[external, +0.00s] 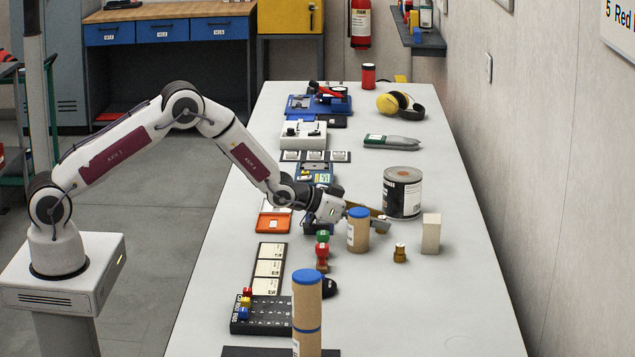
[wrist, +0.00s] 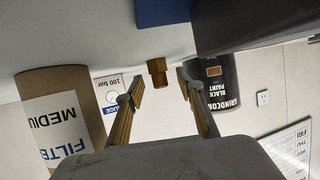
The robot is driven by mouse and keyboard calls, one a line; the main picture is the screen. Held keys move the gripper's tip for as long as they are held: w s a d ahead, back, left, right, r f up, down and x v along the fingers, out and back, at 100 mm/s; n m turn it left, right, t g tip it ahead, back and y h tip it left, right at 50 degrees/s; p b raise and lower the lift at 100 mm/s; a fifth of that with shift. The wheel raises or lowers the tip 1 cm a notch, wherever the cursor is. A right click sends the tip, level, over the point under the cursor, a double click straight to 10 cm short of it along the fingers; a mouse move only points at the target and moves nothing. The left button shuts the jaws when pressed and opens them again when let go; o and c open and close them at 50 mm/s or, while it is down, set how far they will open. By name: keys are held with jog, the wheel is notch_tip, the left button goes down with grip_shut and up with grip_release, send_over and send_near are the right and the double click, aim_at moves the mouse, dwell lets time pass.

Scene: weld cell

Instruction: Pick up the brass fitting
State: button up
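The brass fitting (external: 400,253) stands upright on the bench, to the right of a tan blue-capped canister. In the wrist view, which looks upside down, the brass fitting (wrist: 158,72) appears beyond and between my two fingertips. My gripper (wrist: 160,88) is open, with nothing between its fingers. In the external view my gripper (external: 383,218) reaches in low behind the canister, to the upper left of the fitting. The canister hides part of it.
The canister (external: 358,232) is close beside my gripper. A black paint can (external: 402,195) stands behind, and a pale block (external: 431,234) stands right of the fitting. Red and green knobbed pieces (external: 322,250) are at left. The bench in front of the fitting is clear.

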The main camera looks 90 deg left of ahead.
dwell(0.5)
grip_shut()
jog(key=shift+r, duration=0.1)
notch_tip(320, 180, up, 10)
dwell(0.7)
dwell(0.5)
